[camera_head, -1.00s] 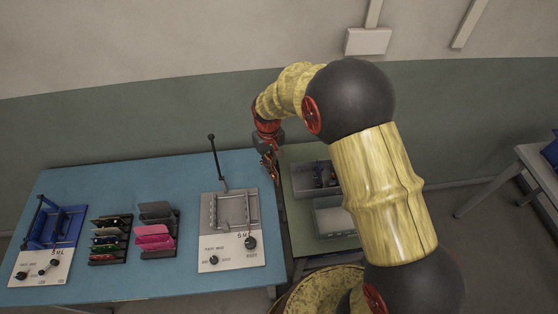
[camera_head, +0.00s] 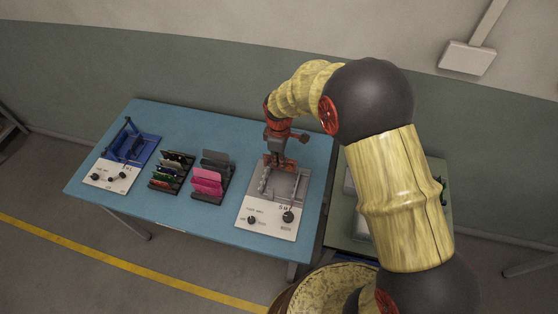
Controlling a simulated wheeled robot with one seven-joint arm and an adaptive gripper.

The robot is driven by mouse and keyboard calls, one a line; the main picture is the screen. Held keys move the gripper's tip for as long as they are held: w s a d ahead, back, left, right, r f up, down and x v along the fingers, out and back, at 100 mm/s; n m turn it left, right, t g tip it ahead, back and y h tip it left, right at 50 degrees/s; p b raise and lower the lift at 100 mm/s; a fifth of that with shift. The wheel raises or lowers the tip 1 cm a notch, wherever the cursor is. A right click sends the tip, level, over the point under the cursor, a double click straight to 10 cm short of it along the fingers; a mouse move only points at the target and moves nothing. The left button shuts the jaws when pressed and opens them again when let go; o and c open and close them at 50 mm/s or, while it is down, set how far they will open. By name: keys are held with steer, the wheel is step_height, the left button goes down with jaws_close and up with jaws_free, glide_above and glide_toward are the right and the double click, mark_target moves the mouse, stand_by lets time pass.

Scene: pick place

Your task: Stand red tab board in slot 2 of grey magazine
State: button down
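My gripper (camera_head: 275,163) points down over the back of a grey fixture (camera_head: 287,187) at the right end of the blue table. Its fingers are small and dark, and I cannot tell whether they are open, or whether they touch the fixture or its lever. A dark grey rack (camera_head: 216,160) left of the fixture holds pink boards (camera_head: 207,180); it may be the grey magazine. A black rack (camera_head: 181,185) beside it holds several boards, including green (camera_head: 163,175) and reddish ones. No red tab can be made out for certain, nor slot numbers.
A blue fixture (camera_head: 140,150) with a lever and white knob panel stands at the left end of the blue table (camera_head: 130,208). A green side table (camera_head: 345,233) with grey bins is at the right, partly behind my arm.

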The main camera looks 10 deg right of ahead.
step_height(320, 180, down, 7)
steer(key=b, duration=0.4)
stand_by(0.4)
steer(key=shift+f, duration=0.2)
stand_by(0.4)
steer(key=shift+f+b, duration=0.55)
steer(key=shift+f, duration=0.3)
steer(key=shift+f, duration=0.15)
steer(key=shift+f+b, duration=0.4)
steer(key=shift+f, duration=0.25)
steer(key=shift+f+b, duration=0.35)
steer(key=shift+f, duration=0.4)
